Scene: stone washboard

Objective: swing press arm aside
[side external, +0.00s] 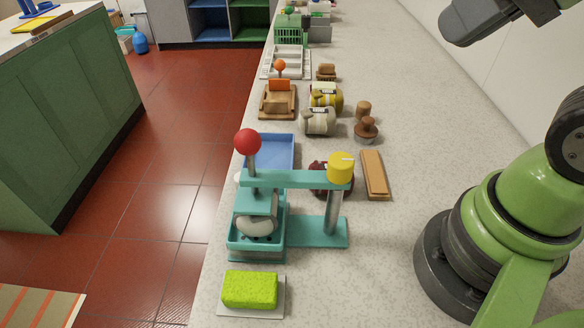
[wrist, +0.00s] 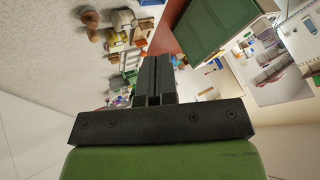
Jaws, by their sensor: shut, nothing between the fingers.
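The teal press stands on the stone counter in the side external view. Its horizontal press arm (side external: 290,179) runs from the red ball knob (side external: 247,141) on the left to the yellow cap (side external: 341,167) on the grey post (side external: 334,212) at the right. The arm lies over the teal press box (side external: 256,212), which has a pale rounded object (side external: 255,228) in its front. My gripper (wrist: 153,60) shows in the wrist view, its dark fingers together and empty, away from the press. I cannot make out the press in the wrist view.
A green sponge (side external: 250,289) lies on a pale plate in front of the press. A blue tray (side external: 270,151), a dark red object (side external: 319,178) and a wooden block (side external: 375,174) are close behind it. More items line the counter farther back.

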